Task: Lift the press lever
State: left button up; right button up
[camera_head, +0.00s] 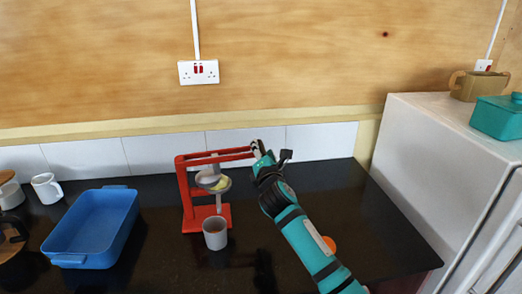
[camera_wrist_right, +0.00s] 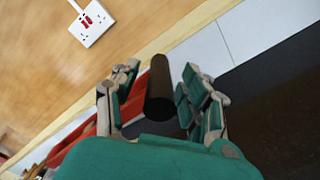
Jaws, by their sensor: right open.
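The red press (camera_head: 184,190) stands on the black counter, with a grey bowl-like part (camera_head: 208,181) holding something yellow. Its red lever (camera_head: 232,153) reaches right, roughly level, to my right gripper (camera_head: 258,150). In the right wrist view the lever's dark cylindrical handle (camera_wrist_right: 159,95) lies between the two fingers of the right gripper (camera_wrist_right: 159,72). The fingers are open, with visible gaps on both sides of the handle. A grey cup (camera_head: 215,240) stands at the front of the press base. My left gripper is not in view.
A blue tray (camera_head: 128,225) and a white mug (camera_head: 46,187) are at the left. A white cabinet (camera_head: 410,150) bounds the right side. The wall with a socket (camera_head: 198,72) is close behind.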

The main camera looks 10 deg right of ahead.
jog(key=shift+w, duration=0.3)
jog(key=shift+c, duration=0.2)
grip_shut()
jog(key=shift+f, duration=0.1)
